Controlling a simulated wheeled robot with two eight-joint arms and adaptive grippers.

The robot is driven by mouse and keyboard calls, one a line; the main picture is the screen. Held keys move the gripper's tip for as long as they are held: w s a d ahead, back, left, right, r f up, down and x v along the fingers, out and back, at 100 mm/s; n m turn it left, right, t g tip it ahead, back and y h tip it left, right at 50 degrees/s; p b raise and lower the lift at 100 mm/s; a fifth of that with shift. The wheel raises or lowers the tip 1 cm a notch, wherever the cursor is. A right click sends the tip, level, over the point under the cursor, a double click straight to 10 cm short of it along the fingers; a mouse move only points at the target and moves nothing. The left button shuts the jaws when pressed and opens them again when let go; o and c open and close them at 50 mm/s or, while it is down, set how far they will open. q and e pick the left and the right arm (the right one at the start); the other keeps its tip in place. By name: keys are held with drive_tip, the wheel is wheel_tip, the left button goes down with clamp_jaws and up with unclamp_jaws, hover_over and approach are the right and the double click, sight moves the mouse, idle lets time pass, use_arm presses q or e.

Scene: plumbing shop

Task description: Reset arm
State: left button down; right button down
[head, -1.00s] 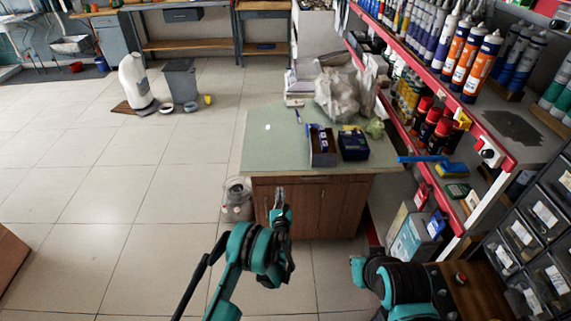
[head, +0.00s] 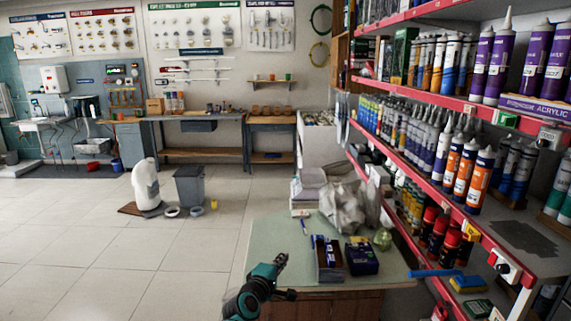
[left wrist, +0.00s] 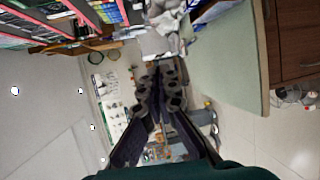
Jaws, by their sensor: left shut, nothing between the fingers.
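My left gripper (head: 280,262) shows at the bottom middle of the head view, in front of the near edge of the green-topped cabinet (head: 275,236). It is shut and empty. Its dark fingers (left wrist: 158,85) lie together in the left wrist view, pointing into the room. The cabinet top (left wrist: 225,70) is at the right of that view, apart from the fingers. My right gripper is out of view.
A dark open box (head: 328,262), a blue box (head: 361,258) and a crumpled bag (head: 344,207) stand on the cabinet. Red-edged shelves (head: 430,185) with tubes and cans fill the right side. A grey bin (head: 189,187) stands beyond open tiled floor at left.

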use_arm(q)
drive_tip(key=s+a+m+g+y, duration=0.1)
drive_tip(key=s+a+m, duration=0.15)
drive_tip(key=s, duration=0.25)
drive_tip(key=s+a+r+m+g, duration=0.1)
drive_tip(key=s+a+m, duration=0.15)
drive_tip(key=s, duration=0.25)
drive_tip(key=s+a+m+g+y, duration=0.1)
drive_tip(key=s+m, duration=0.2)
drive_tip(key=s, duration=0.2)
drive_tip(key=s+a+f+m+g+y, duration=0.1)
drive_tip(key=s+a+f+m, duration=0.1)
drive_tip(key=s, duration=0.5)
drive_tip(key=s+a+f+m+g+y, duration=0.1)
drive_tip(key=s+a+f+m+g, duration=0.1)
drive_tip(key=s+a, duration=0.3)
drive_tip(key=s+a+f+m+g+y, duration=0.1)
drive_tip(key=s+a+f+m+y, duration=0.1)
drive_tip(key=s, duration=0.7)
drive_tip(key=shift+s+a+f+m+g, duration=0.15)
drive_tip(key=shift+a+f+m+g, duration=0.15)
drive_tip(key=shift+a+f, duration=0.65)
